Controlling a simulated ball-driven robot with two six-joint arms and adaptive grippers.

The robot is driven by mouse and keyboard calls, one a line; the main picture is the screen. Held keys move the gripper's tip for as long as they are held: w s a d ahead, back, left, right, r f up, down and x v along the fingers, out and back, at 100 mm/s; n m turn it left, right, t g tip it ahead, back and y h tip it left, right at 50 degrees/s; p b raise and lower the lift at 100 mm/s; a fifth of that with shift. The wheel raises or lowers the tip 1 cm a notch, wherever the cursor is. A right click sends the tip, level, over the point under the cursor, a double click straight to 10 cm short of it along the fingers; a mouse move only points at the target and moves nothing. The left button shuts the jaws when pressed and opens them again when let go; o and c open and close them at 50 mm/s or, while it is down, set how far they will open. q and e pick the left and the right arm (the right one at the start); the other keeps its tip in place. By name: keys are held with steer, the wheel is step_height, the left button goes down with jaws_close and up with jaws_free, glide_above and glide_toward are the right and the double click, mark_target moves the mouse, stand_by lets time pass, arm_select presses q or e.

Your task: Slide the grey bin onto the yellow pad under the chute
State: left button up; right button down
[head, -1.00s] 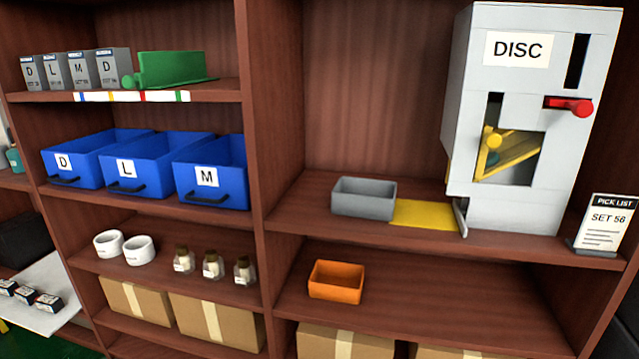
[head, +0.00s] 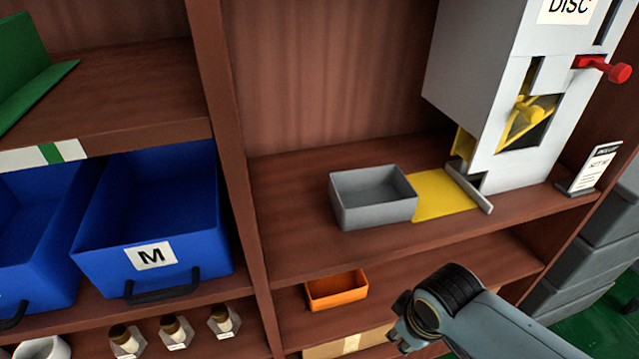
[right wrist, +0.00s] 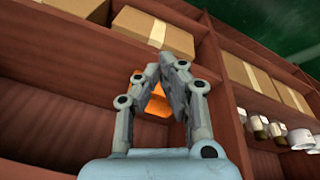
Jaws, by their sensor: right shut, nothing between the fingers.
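The grey bin (head: 372,197) is an open, empty box on the middle shelf. It stands at the left edge of the yellow pad (head: 440,196), with much of the pad bare to its right. The chute (head: 466,143) is a yellow opening low on the left side of the grey DISC machine (head: 480,70). My right gripper (head: 400,330) is low in front of the shelves, below the bin and apart from it. In the right wrist view its fingers (right wrist: 166,68) are together and empty. My left gripper is out of view.
An orange bin (head: 336,289) sits on the shelf below. A grey metal guide (head: 470,187) stands at the pad's right side. A pick list stand (head: 590,170) is at the right. Blue drawers (head: 150,220) are at the left. The shelf left of the grey bin is clear.

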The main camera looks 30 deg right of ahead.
mark_target(301, 221)
steer(key=w+a+r+p, duration=0.1)
steer(key=w+r+p, duration=0.2)
steer(key=r, duration=1.4)
steer(key=w+n, duration=0.2)
steer(key=w, duration=0.1)
steer(key=w+a+r+n, duration=0.1)
steer(key=w, duration=0.2)
steer(key=w+r+n+p, duration=0.1)
steer(key=w+n, duration=0.1)
steer(key=w, duration=0.1)
steer(key=shift+w+a+n, duration=0.25)
steer(key=shift+a+n, duration=0.05)
steer(key=shift+a, duration=0.05)
steer(key=w+a+r+n+g, duration=0.1)
steer(key=w+a+r+n, duration=0.1)
steer(key=w+r+n, duration=0.3)
steer(key=w+a+r+n+g, duration=0.1)
steer(key=w+a+n, duration=0.15)
steer(key=w, duration=0.45)
steer(key=shift+y, duration=0.4)
step_height(301, 221, down, 10)
steer(key=shift+w+a+f, duration=0.1)
steer(key=shift+w+f, duration=0.05)
steer(key=d, duration=0.1)
steer(key=d+p, duration=0.1)
steer(key=d, duration=0.1)
steer(key=shift+s+d+r, duration=0.2)
steer(key=shift+s, duration=0.15)
steer(key=shift+d, duration=0.25)
